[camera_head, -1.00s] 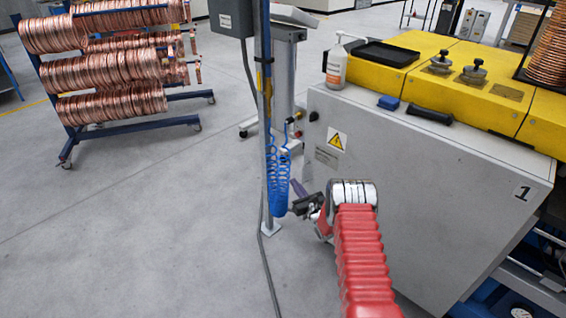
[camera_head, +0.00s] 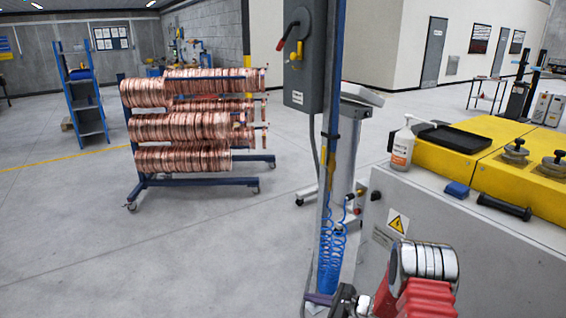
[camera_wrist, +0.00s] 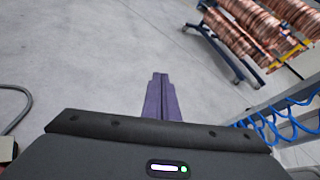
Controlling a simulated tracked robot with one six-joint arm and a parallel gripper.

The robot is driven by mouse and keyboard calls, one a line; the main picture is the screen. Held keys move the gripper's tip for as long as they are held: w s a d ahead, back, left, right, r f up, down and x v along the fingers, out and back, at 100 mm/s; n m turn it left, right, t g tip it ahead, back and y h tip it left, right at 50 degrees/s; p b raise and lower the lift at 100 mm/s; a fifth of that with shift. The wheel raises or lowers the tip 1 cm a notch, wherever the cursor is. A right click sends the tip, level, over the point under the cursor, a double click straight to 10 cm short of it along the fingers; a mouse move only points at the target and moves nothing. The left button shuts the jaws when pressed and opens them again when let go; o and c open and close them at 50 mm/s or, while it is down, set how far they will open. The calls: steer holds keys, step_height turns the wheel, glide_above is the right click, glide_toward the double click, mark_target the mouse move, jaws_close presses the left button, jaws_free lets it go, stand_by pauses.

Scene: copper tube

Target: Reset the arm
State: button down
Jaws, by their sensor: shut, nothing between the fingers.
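My red and silver arm shows at the lower right of the head view, in front of the grey machine cabinet. My gripper (camera_head: 318,299) is at the bottom edge of the head view, partly cut off, beside the blue coiled hose. In the wrist view my gripper (camera_wrist: 160,78) shows its purple fingers together, pointing out over bare grey floor. Nothing is between them.
A blue rack of copper coils (camera_head: 190,130) stands on the floor at left. A blue-grey post (camera_head: 330,130) with a blue coiled hose (camera_head: 331,250) stands close to my gripper. A yellow-topped machine (camera_head: 475,160) carries a bottle (camera_head: 402,146) and black tray.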

steer(key=s+a+r+n+g+h, duration=0.25)
steer(key=s+r+n+g, duration=0.45)
steer(key=s+r+n, duration=0.7)
steer(key=s+d+r+n+t+h, duration=0.2)
steer(key=s+d+r+n+h, duration=0.1)
steer(key=s+r, duration=0.9)
steer(key=s+d+r+n+t+h, duration=0.3)
steer(key=s+d+r+n+h, duration=0.1)
steer(key=s+r, duration=0.8)
steer(key=shift+s+d+r+h, duration=0.25)
steer(key=shift+s+d+h, duration=0.2)
steer(key=shift+s+h, duration=0.35)
